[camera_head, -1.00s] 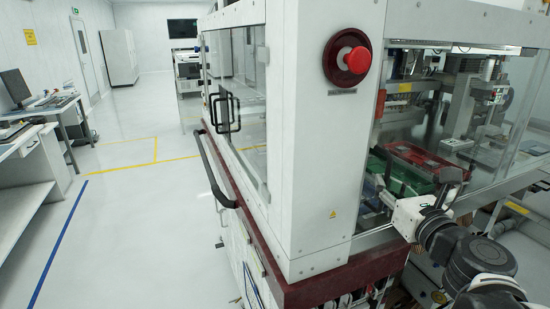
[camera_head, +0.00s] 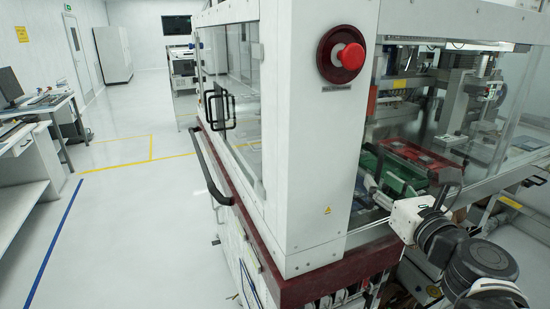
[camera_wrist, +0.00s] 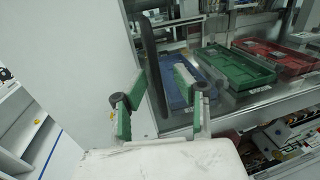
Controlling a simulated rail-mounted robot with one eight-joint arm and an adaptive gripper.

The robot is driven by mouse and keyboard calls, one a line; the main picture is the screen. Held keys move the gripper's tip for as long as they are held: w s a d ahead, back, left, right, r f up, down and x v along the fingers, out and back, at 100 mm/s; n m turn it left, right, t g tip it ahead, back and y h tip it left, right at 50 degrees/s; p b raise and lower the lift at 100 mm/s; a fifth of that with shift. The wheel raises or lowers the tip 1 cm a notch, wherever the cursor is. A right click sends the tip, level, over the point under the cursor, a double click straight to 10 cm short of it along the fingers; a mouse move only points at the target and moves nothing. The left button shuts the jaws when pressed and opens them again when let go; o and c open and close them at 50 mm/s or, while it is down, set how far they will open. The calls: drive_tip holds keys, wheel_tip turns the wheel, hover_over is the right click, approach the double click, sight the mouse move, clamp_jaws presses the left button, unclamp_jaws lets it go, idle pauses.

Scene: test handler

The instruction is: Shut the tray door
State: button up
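The trays sit inside the white machine: a green tray (camera_head: 395,175) and a red tray (camera_head: 422,158) show in the head view. The wrist view shows a blue tray (camera_wrist: 188,88), a green tray (camera_wrist: 238,66) and a red tray (camera_wrist: 278,55) side by side. My gripper (camera_wrist: 157,82) is open, its two green-padded fingers apart. A dark upright bar (camera_wrist: 148,50), like a door handle, appears between the fingers; I cannot tell whether they touch it. The gripper's tips are hard to make out in the head view. Which panel is the tray door is unclear.
The machine's white corner post (camera_head: 320,170) with a red emergency button (camera_head: 351,57) stands left of my arm. A glass door with black handles (camera_head: 220,110) is on its left side. Open floor (camera_head: 120,210) lies left, with a desk (camera_head: 45,108) beyond.

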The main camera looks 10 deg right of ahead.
drive_tip(key=s+d, duration=0.1)
drive_tip(key=s, duration=0.9)
drive_tip(key=shift+s, duration=0.2)
idle(0.6)
drive_tip(key=a+f+n+g+b, duration=0.2)
drive_tip(key=f+n, duration=0.4)
drive_tip(key=n, duration=0.5)
drive_tip(key=s+a+f+n+g+h+b, duration=0.1)
drive_tip(key=a+f+n+g+b, duration=0.2)
drive_tip(key=n, duration=0.9)
drive_tip(key=a+f+n+g+b, duration=0.3)
drive_tip(key=f+n+g, duration=0.3)
drive_tip(key=f+n, duration=0.5)
drive_tip(key=shift+s+f+n+h, duration=0.25)
drive_tip(key=shift+s+n+h, duration=0.1)
drive_tip(key=shift+n+h, duration=0.05)
drive_tip(key=shift+d, duration=0.1)
